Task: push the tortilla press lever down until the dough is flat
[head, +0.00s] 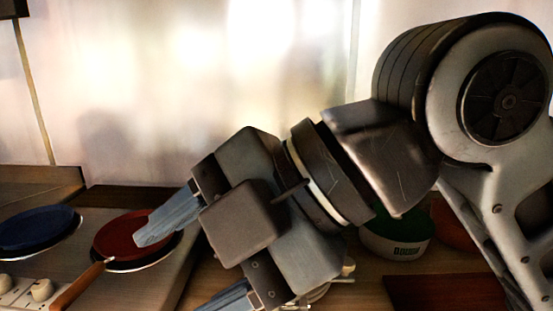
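My gripper (172,272) fills the middle of the head view, pointing down and to the left. Its two grey-blue fingers are spread wide apart, with nothing seen between them. The lower finger runs to the bottom edge of the picture. No tortilla press, lever or dough can be made out for sure. A small pale knob and thin metal parts (347,267) show just right of the gripper's underside. My gripper hides most of that thing, so I cannot tell whether it is the press.
A red pan (118,234) with a wooden handle and a blue pan (36,228) sit on the stove at left, with knobs (41,289) in front. A green and white container (398,245) and a dark red board (445,293) lie at right. A wall stands behind.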

